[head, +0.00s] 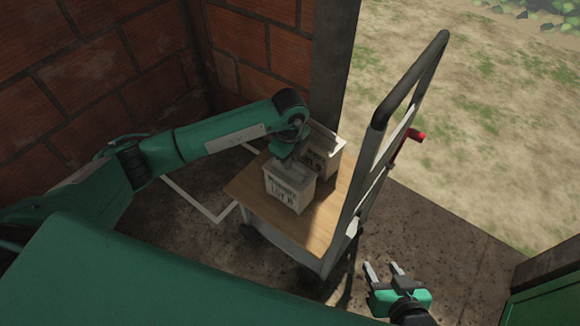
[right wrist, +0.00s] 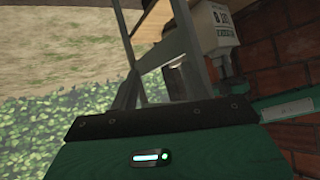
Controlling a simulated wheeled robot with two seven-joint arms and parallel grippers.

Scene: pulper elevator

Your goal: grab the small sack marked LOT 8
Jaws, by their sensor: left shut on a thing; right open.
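A small pale sack marked LOT 8 (head: 289,189) is at the near part of the wooden deck of a cart (head: 248,184). My left gripper (head: 284,160) comes down from above and is shut on its top; the fingertips are mostly hidden. I cannot tell whether the sack rests on the deck or hangs just above it. It also shows upside down in the right wrist view (right wrist: 212,18). A second pale sack (head: 329,152) stands right behind it, its mark partly covered. My right gripper (head: 384,270) is open and empty, low beside the cart.
The cart's tall grey handle frame (head: 411,82) rises on the right side of the deck, with a red part (head: 415,134) on it. Brick walls (head: 85,75) close off the left and back. A white outline (head: 200,203) marks the floor left of the cart. Open ground lies right.

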